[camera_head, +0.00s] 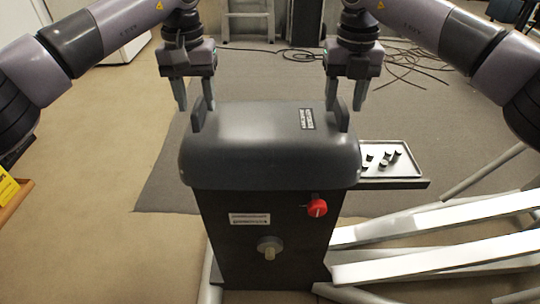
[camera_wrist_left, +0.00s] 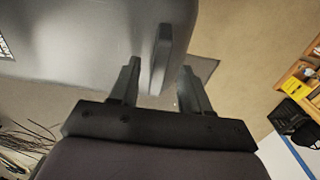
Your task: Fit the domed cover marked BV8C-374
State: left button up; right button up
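The dark grey domed cover (camera_head: 265,145) sits on top of an upright dark housing (camera_head: 270,240). Its label (camera_head: 308,118) is too small to read. A raised tab stands at each end, the left tab (camera_head: 198,114) and the right tab (camera_head: 342,115). My left gripper (camera_head: 194,104) is open above and beside the left tab. In the left wrist view the cover (camera_wrist_left: 90,35) fills the upper left, and its tab (camera_wrist_left: 160,60) shows between the open fingers, with gaps on both sides. My right gripper (camera_head: 345,104) is open near the right tab. Neither visibly holds anything.
The housing front carries a red knob (camera_head: 317,208), a beige knob (camera_head: 269,246) and a label plate (camera_head: 249,219). A tray (camera_head: 405,172) with several small dark parts lies to the right. Pale bars (camera_head: 440,240) fill the lower right. Cables (camera_head: 400,60) lie on the floor behind.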

pick_arm(q)
jog(key=shift+r, duration=0.1)
notch_tip(320, 180, up, 12)
pick_arm(e)
notch_tip(320, 180, up, 12)
dwell(0.8)
dwell(0.5)
